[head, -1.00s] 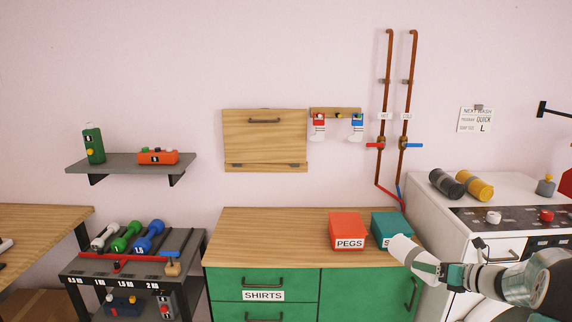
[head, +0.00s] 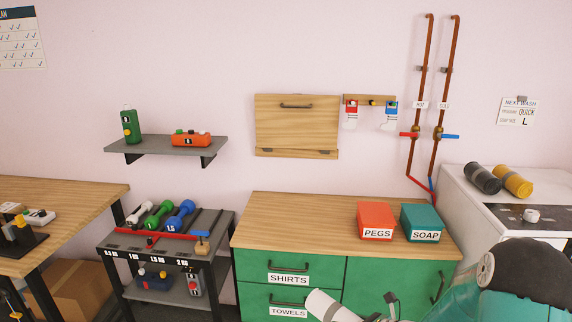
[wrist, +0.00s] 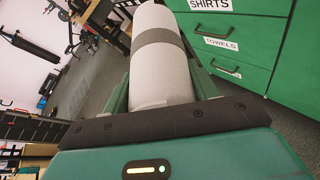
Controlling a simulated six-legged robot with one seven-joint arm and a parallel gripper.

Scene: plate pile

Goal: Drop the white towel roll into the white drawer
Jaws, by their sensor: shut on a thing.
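The white towel roll (wrist: 164,75) has a grey band round its middle and fills the centre of the wrist view. My gripper (wrist: 158,88) is shut on it, with a green finger on each side. In the head view the white end of the roll (head: 326,306) shows at the bottom, in front of the green drawers. I cannot make out a white drawer in either view. The drawers labelled SHIRTS (head: 260,264) and TOWELS (head: 258,297) are green and shut, and they also show at the upper right of the wrist view.
A white appliance (head: 462,212) stands at the right, partly hidden by my arm, with a black and a yellow roll on top. PEGS (head: 377,216) and SOAP (head: 421,218) boxes sit on the wooden counter (head: 300,222). A dumbbell rack (head: 128,242) stands left.

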